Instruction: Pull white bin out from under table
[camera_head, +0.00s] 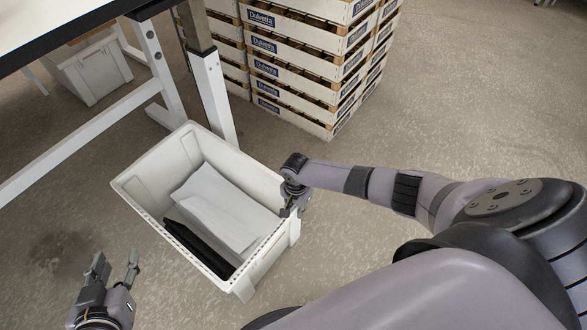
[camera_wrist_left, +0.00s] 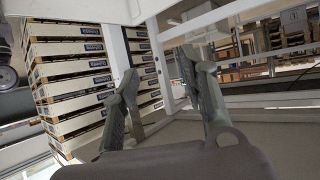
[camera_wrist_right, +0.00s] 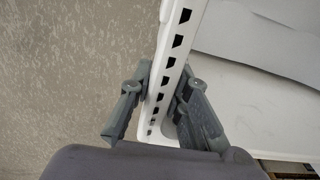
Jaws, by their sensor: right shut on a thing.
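The white bin (camera_head: 270,259) stands on the floor in front of the table leg, tilted across the head view. It holds pale sheets and a dark flat item. My right gripper (camera_head: 289,207) is at the bin's right rim. In the right wrist view its fingers (camera_wrist_right: 160,92) are on either side of the slotted white rim (camera_wrist_right: 176,45), shut on it. My left gripper (camera_head: 118,262) is left of the bin, apart from it, with its fingers spread and nothing between them. The left wrist view also shows its open fingers (camera_wrist_left: 160,88).
The table (camera_head: 60,28) is at the upper left, with white legs (camera_head: 212,95) close behind the bin. Another pale bin (camera_head: 92,70) stands under it. Stacked crates (camera_head: 305,60) stand behind the bin. The floor at right and lower left is clear.

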